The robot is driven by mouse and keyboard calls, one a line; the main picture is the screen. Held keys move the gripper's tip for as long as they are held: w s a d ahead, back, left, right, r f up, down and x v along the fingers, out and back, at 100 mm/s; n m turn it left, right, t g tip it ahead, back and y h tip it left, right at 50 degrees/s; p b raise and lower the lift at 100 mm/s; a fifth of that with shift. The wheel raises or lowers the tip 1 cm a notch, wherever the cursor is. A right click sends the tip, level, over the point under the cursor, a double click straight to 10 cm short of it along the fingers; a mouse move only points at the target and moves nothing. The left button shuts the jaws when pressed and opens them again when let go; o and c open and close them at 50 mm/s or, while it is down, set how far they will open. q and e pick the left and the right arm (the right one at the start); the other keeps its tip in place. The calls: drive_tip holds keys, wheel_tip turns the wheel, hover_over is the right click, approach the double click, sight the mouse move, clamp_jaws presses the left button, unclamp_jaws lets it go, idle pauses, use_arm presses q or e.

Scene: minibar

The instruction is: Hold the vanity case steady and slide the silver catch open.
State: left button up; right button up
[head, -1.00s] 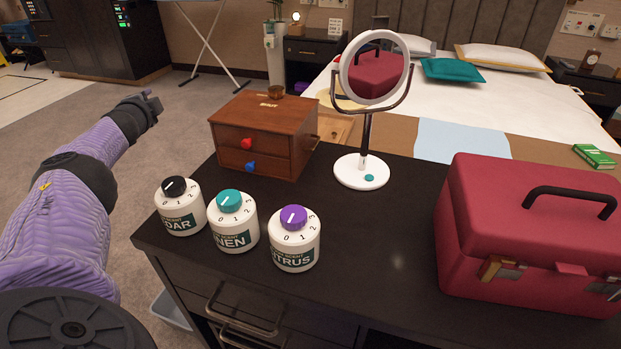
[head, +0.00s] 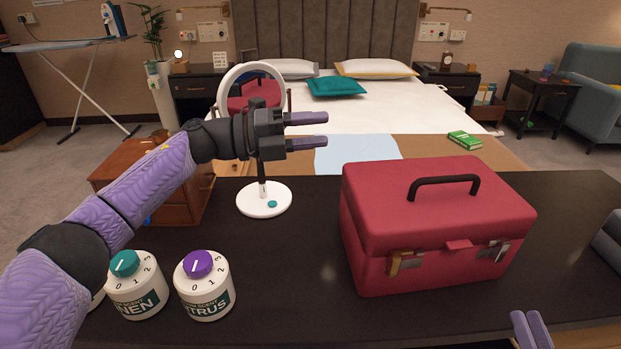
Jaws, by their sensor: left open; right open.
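The red vanity case (head: 432,217) stands closed on the dark table, its black handle (head: 444,185) raised on the lid. On its front, a brass-coloured catch (head: 397,263) is at the left and the silver catch (head: 501,250) at the right. My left gripper (head: 326,129) is open and empty, in the air left of and above the case, in front of the mirror. My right gripper (head: 526,314) is open at the bottom edge, in front of the case and below the silver catch. Only its fingers show, apart from the case.
The round mirror (head: 264,200) stands left of the case, partly hidden by my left arm. Scent jars (head: 205,288) stand at the table's front left, a wooden drawer box (head: 130,165) behind them. The table (head: 572,215) is bare right of the case.

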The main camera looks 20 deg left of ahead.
sight(379, 215)
use_arm(q)
drive_tip(key=s+d+f+g, duration=0.35)
drive_tip(key=s+f, duration=0.25)
drive_tip(key=f, duration=0.4)
drive_tip(key=shift+g+h, duration=0.25)
drive_tip(key=shift+h, duration=0.15)
drive_tip(key=x, duration=0.8)
drive_tip(key=shift+w+d, duration=0.2)
drive_tip(key=shift+d, duration=0.05)
drive_tip(key=shift+f, duration=0.1)
clamp_jaws()
use_arm(e)
drive_tip(key=c, duration=0.5)
drive_tip(key=shift+r+m+h, duration=0.35)
drive_tip(key=shift+m+h, duration=0.15)
drive_tip(key=shift+m, duration=0.2)
clamp_jaws()
drive_tip(key=s+a+r+m+g+h, duration=0.2)
drive_tip(key=a+m, duration=0.5)
drive_tip(key=m, duration=0.6)
drive_tip(key=s+r+h, duration=0.1)
drive_tip(key=s, duration=0.1)
drive_tip(key=shift+s+g+h, duration=0.3)
drive_tip(key=shift+s+h, duration=0.1)
